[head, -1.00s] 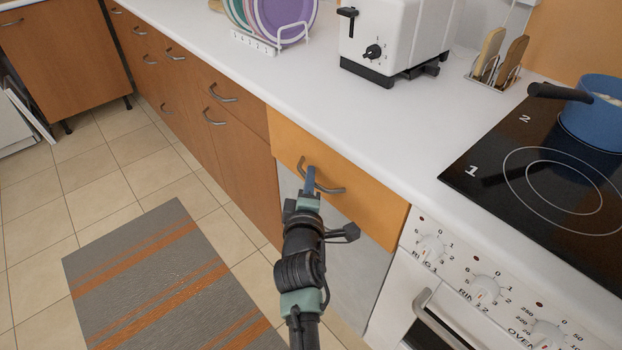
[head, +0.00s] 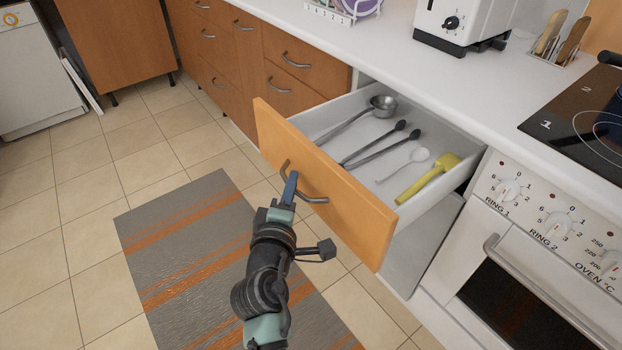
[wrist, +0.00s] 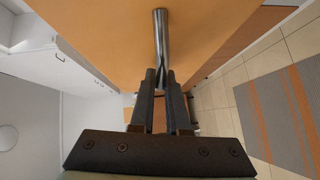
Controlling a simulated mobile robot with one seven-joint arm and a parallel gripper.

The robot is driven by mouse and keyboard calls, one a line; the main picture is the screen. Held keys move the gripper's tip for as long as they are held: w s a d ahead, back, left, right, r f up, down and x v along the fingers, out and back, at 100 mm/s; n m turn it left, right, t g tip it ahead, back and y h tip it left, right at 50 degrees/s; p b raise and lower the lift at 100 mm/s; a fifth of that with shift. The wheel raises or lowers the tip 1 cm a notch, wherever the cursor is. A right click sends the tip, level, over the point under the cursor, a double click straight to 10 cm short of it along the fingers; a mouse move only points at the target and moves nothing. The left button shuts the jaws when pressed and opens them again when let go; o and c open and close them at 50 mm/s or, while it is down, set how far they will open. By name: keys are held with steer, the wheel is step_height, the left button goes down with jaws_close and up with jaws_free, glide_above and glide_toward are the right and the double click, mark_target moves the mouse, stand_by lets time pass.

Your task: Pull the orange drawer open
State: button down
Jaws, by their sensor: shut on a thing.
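The orange drawer (head: 340,205) stands well out from the counter in the head view, with its white inside showing. Its curved metal handle (head: 312,195) is on the front panel; the handle also shows in the wrist view (wrist: 160,40), running up from between the fingers. My gripper (head: 290,186) is shut on the handle, in front of the panel. In the wrist view both dark fingers (wrist: 161,92) close around the lower part of the handle, and the orange panel (wrist: 100,40) fills the upper part.
The drawer holds a ladle (head: 383,104), dark spoons (head: 385,143), a pale spoon (head: 410,160) and a yellow utensil (head: 428,178). The oven (head: 540,260) stands close on the right. A striped rug (head: 205,250) lies on the floor; the tiles at left (head: 60,220) are clear.

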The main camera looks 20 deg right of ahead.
steer(key=s+a+b, duration=0.1)
steer(key=s+a, duration=0.2)
steer(key=a, duration=0.5)
steer(key=c, duration=0.9)
jaws_free()
steer(key=p+v, duration=0.1)
steer(key=v, duration=1.1)
steer(key=shift+s+a, duration=0.2)
steer(key=shift+s, duration=0.15)
steer(key=shift+r, duration=0.1)
